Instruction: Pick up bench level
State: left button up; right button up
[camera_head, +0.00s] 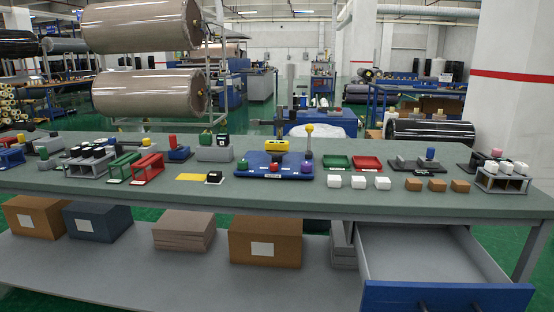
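A yellow block (276,146) with a dark patch on its face stands at the back of a blue base (250,170) near the middle of the workbench. It may be the bench level, but it is too small to tell for sure. A flat yellow plate (193,177) lies on the bench to its left, beside a small black-and-white block (214,178). Neither of my grippers shows in the head view.
The green-grey workbench (110,190) holds colored blocks, racks and small trays. A yellow-knobbed lever (309,140) rises beside the yellow block. An open drawer (440,296) juts out at the front right. Boxes (265,250) sit on the shelf below.

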aim_at(279, 145)
jog(key=z, duration=0.75)
jog(key=k, duration=0.2)
jog(key=u, duration=1.95)
jog(key=i, duration=1)
jog(key=z, duration=0.45)
jog(key=i, duration=0.95)
jog(key=z, duration=0.8)
